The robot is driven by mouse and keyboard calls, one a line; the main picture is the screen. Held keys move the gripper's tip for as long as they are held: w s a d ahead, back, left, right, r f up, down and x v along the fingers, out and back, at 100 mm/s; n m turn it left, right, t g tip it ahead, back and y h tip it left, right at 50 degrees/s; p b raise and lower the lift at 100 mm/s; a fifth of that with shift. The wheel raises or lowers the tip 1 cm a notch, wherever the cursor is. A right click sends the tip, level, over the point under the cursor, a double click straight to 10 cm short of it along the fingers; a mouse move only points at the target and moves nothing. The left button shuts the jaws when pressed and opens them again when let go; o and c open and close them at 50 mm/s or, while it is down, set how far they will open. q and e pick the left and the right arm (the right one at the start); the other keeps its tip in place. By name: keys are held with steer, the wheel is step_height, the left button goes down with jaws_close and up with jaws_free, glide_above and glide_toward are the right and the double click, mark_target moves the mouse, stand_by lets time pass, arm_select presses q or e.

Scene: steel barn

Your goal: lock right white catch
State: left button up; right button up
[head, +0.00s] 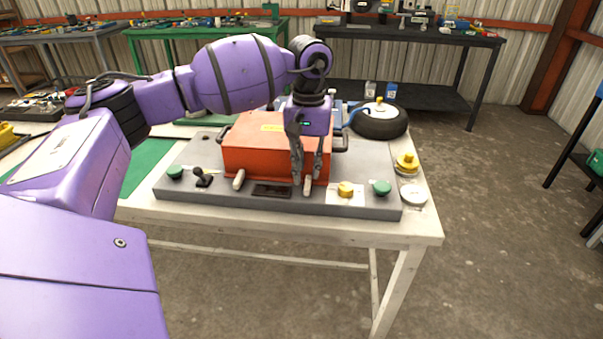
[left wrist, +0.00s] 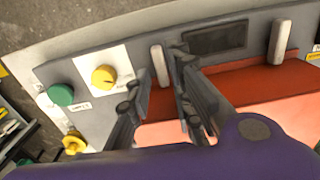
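The orange-red box (head: 275,150) sits on a grey panel (head: 225,198) on the white table. The right white catch (head: 307,186) stands at the box's front right; it also shows in the left wrist view (left wrist: 159,66). The left white catch (head: 239,180) is at the front left and shows at the right of the left wrist view (left wrist: 280,41). My left gripper (head: 308,178) points down at the right catch. Its fingers are apart, one on each side of the catch (left wrist: 158,72); contact is not clear. My right gripper is out of view.
Left of the catch is a dark display (head: 272,190). To its right are a yellow knob (head: 346,188) and a green button (head: 381,187). A black lever (head: 203,177) stands at the panel's left. A wheel (head: 378,122) lies behind the panel.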

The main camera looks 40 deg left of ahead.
mark_target(307, 184)
arm_select(q)
step_height(307, 184, up, 8)
steer(key=shift+r, duration=0.15)
stand_by(0.6)
